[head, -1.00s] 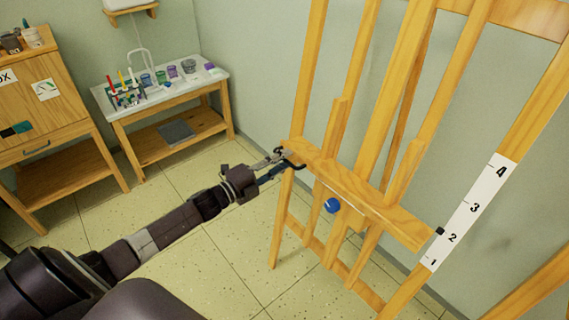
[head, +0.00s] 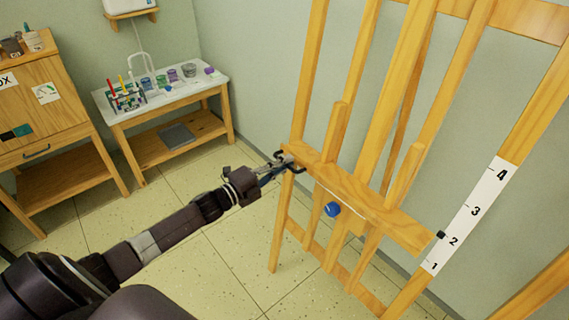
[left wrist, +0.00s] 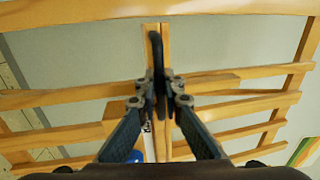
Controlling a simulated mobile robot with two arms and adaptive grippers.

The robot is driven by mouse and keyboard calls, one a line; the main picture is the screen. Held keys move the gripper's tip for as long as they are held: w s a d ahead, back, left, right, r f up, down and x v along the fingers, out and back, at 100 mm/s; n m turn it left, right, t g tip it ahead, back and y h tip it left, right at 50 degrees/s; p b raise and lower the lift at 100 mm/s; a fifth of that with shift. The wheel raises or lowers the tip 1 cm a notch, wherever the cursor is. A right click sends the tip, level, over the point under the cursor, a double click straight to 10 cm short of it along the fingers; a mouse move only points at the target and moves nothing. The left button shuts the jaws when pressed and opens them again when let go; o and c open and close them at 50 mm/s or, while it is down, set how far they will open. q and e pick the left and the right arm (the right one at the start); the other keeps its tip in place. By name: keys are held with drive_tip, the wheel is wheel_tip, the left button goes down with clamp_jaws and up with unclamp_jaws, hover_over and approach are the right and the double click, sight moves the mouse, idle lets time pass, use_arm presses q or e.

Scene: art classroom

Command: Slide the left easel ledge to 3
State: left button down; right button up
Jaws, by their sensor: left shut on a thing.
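The easel ledge (head: 360,196) is a wooden bar across the easel (head: 405,90). A black marker (head: 441,235) at its right end stands beside the 2 on the white number strip (head: 470,215), below the 3. My left gripper (head: 287,160) is shut on the ledge's left end. In the left wrist view the fingers (left wrist: 160,92) close on the narrow wooden ledge (left wrist: 152,40), which runs away from the camera. A blue knob (head: 332,209) sits below the ledge's front and shows partly in the left wrist view (left wrist: 136,156). My right gripper is not in view.
A low table (head: 205,86) with paint jars and a rack of tubes stands at the back left. A wooden cabinet (head: 55,90) is at the far left. The floor (head: 225,255) before the easel looks clear apart from my arm.

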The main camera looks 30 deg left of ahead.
use_arm(q)
wheel_tip(320, 180, up, 10)
drive_tip(key=w+p, duration=0.1)
drive_tip(key=p, duration=0.5)
drive_tip(key=shift+w+d+r+p, duration=0.15)
drive_tip(key=shift+w+d+p, duration=0.1)
drive_tip(key=shift+w+p, duration=0.15)
drive_tip(key=c, duration=2.1)
unclamp_jaws()
drive_tip(key=shift+f, duration=0.2)
drive_tip(key=v, duration=1.2)
drive_tip(key=shift+r, duration=0.1)
